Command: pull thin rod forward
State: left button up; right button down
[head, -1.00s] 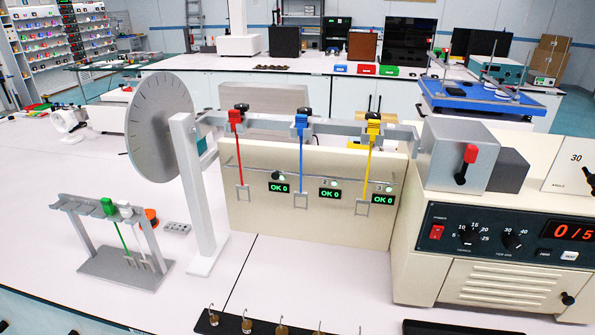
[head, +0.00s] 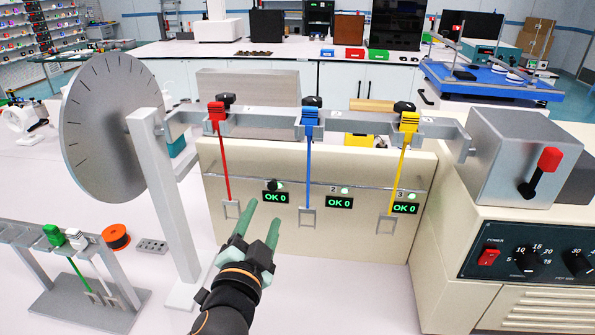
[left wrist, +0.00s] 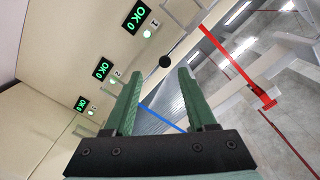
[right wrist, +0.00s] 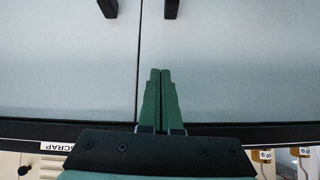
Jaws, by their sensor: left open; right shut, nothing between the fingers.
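My left gripper (head: 264,211) is open and empty, in front of the panel and below the knob. In the left wrist view the knob (left wrist: 165,61) shows between and beyond the open fingertips (left wrist: 161,76), apart from them. My right gripper (right wrist: 160,72) is shut and empty, in front of grey cabinet doors.
The red arm (head: 224,160), blue arm (head: 308,170) and yellow arm (head: 398,170) hang close to the panel. A grey post (head: 160,190) and round disc (head: 105,125) stand left. The instrument box (head: 540,245) stands right.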

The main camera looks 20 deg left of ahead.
aim_at(275, 180)
pick_arm(q)
jog(key=p+x, duration=0.2)
jog(key=x, duration=1)
jog(key=shift+w+r, duration=0.4)
jog(key=shift+r, duration=0.2)
grip_shut()
dwell(0.8)
